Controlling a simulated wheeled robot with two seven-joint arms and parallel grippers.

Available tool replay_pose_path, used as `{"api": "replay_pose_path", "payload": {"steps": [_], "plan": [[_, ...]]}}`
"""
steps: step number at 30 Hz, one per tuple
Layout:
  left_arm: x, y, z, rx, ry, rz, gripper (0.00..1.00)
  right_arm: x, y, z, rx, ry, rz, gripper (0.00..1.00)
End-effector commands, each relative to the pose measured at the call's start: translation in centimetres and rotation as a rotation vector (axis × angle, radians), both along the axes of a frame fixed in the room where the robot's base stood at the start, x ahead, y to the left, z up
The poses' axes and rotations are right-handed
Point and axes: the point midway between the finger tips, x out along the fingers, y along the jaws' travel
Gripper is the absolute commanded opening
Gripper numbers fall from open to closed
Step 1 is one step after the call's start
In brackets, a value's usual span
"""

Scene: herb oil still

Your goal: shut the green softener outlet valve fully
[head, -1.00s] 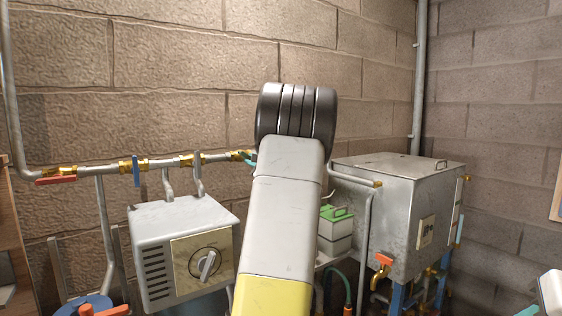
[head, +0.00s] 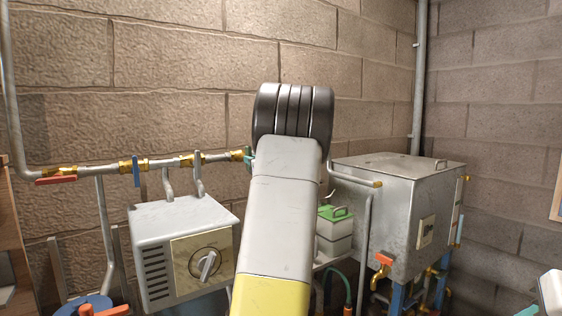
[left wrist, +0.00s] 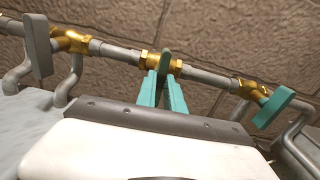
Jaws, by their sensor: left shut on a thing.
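The green valve lever (left wrist: 165,62) sits on a brass valve body on the grey pipe in the left wrist view. My left gripper (left wrist: 164,86) has its two teal fingers closed around this lever. The lever stands crosswise to the pipe. In the head view, my left forearm hides most of the gripper. Only a small green-teal part (head: 248,160) shows beside the brass fitting, left of the arm. My right gripper (head: 528,311) barely shows at the lower right corner, and its jaws cannot be made out.
Another valve with a teal lever (left wrist: 272,107) is to the right on the pipe, and a grey lever (left wrist: 39,46) is to the left. A heater box (head: 180,250) stands below the pipe. A metal tank (head: 400,205) and a green-lidded container (head: 335,230) are to the right.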

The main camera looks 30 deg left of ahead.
Motion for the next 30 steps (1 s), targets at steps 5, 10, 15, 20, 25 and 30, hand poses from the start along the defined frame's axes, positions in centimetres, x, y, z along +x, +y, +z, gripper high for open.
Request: {"api": "replay_pose_path", "payload": {"steps": [5, 10, 15, 20, 25, 30], "plan": [[0.05, -0.07, -0.11, 0.026, 0.054, -0.001, 0.00, 0.00, 0.00, 0.00, 0.000, 0.000, 0.000, 0.36], [0.05, -0.07, -0.12, 0.038, 0.078, -0.002, 0.00, 0.00, 0.00, 0.00, 0.000, 0.000, 0.000, 0.36], [0.06, -0.07, -0.12, 0.041, 0.083, -0.002, 0.00, 0.00, 0.00, 0.00, 0.000, 0.000, 0.000, 0.36], [0.06, -0.07, -0.12, 0.041, 0.083, -0.002, 0.00, 0.00, 0.00, 0.00, 0.000, 0.000, 0.000, 0.36], [0.05, -0.07, -0.10, 0.041, 0.083, -0.002, 0.29, 0.00, 0.00, 0.00, 0.000, 0.000, 0.000, 0.36], [0.04, -0.04, -0.06, 0.041, 0.081, -0.001, 0.34, 0.00, 0.00, 0.00, 0.000, 0.000, 0.000, 0.36]]}}
